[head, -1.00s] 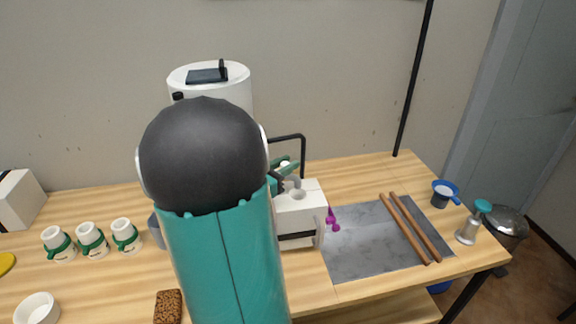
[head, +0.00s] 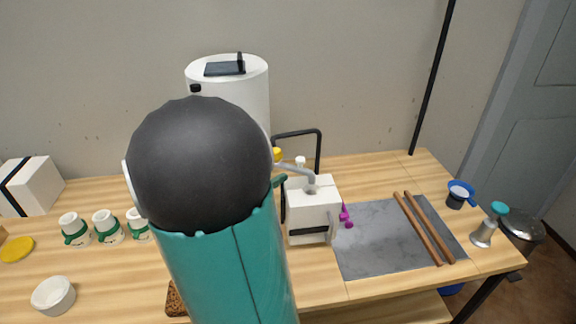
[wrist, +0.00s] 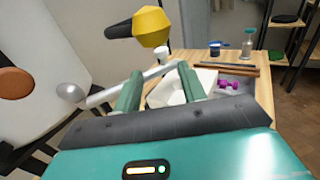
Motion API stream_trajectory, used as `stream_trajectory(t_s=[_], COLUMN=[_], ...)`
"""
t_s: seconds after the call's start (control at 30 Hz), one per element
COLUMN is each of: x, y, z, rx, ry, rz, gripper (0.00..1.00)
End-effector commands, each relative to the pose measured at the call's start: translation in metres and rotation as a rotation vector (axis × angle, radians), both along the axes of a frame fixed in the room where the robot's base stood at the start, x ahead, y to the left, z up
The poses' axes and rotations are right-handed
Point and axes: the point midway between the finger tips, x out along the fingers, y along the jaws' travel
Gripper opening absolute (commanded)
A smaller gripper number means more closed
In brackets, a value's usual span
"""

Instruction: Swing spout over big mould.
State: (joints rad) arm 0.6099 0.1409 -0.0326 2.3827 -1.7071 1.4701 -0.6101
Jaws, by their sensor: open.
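The spout (head: 295,170) is a grey tube coming from behind my arm in the head view. Its bent end stands over the top of a white strapped block, the mould (head: 316,212). In the wrist view the spout (wrist: 110,93) runs from a grey ball at left across to the fingers. My gripper (wrist: 160,70) is open, its two green fingers apart, with the spout crossing near them; contact cannot be told. The mould (wrist: 207,78) shows beyond the fingers. My arm hides most of the gripper in the head view. A yellow knob (wrist: 152,25) with a black handle is above.
A white tank (head: 228,75) stands behind my arm. Another white strapped block (head: 30,185) is at far left. Several green-banded cups (head: 75,229) and a white bowl (head: 53,294) are at left. A grey slab (head: 375,245) with wooden sticks (head: 430,228) lies at right.

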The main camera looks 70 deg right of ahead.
Motion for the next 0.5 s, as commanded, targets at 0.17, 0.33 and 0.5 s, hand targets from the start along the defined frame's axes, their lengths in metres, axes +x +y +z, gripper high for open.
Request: stream_trajectory(t_s=[0.17, 0.33, 0.5], x=[0.014, 0.017, 0.017], y=[0.025, 0.033, 0.034], z=[0.0, 0.0, 0.0], rx=[0.0, 0.0, 0.0], ry=[-0.001, 0.0, 0.0], rz=[0.002, -0.001, -0.001], gripper=[0.41, 0.41, 0.41])
